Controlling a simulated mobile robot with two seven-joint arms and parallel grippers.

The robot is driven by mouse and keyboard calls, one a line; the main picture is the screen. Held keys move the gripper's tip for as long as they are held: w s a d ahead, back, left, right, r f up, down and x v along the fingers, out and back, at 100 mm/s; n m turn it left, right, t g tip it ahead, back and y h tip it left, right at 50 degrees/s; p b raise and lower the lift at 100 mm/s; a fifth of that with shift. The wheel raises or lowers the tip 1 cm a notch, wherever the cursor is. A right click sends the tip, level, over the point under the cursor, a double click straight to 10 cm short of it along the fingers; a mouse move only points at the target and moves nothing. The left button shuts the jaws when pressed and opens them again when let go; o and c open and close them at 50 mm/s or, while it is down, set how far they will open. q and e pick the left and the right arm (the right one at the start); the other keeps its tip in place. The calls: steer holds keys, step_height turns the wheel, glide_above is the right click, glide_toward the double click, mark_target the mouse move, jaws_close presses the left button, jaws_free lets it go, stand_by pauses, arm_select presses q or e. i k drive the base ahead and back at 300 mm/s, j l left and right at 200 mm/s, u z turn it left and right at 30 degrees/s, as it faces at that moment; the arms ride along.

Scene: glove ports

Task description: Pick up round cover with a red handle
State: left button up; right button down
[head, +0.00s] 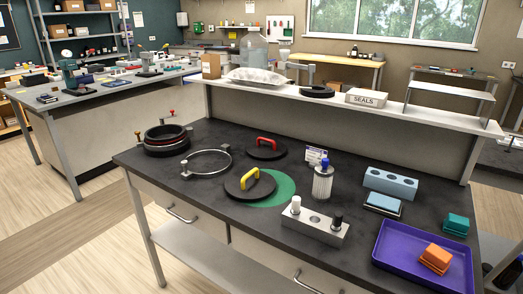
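The round black cover with a red handle (267,149) lies flat on the dark workbench, toward its back middle. Its red handle (267,141) stands up across the top. A similar round black cover with a yellow handle (248,190) lies in front of it, partly on a green disc (281,189). Neither of my grippers shows in the head view.
Left of the covers are a metal ring clamp (206,163) and a black ring port (166,142). To the right stand a clear canister (322,182), a metal block (314,224), a blue block (390,183) and a purple tray (388,252). A raised shelf (340,102) runs behind.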

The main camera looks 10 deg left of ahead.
mark_target(263, 148)
steer(key=u, duration=0.25)
steer(key=z, duration=0.55)
steer(key=j+z, duration=0.9)
steer(key=z, duration=0.15)
steer(key=k+j+z, duration=0.15)
steer(key=j, duration=0.2)
steer(key=j+z, duration=0.15)
steer(key=j, duration=0.2)
steer(key=k+j+z, duration=0.15)
steer(key=j, duration=0.2)
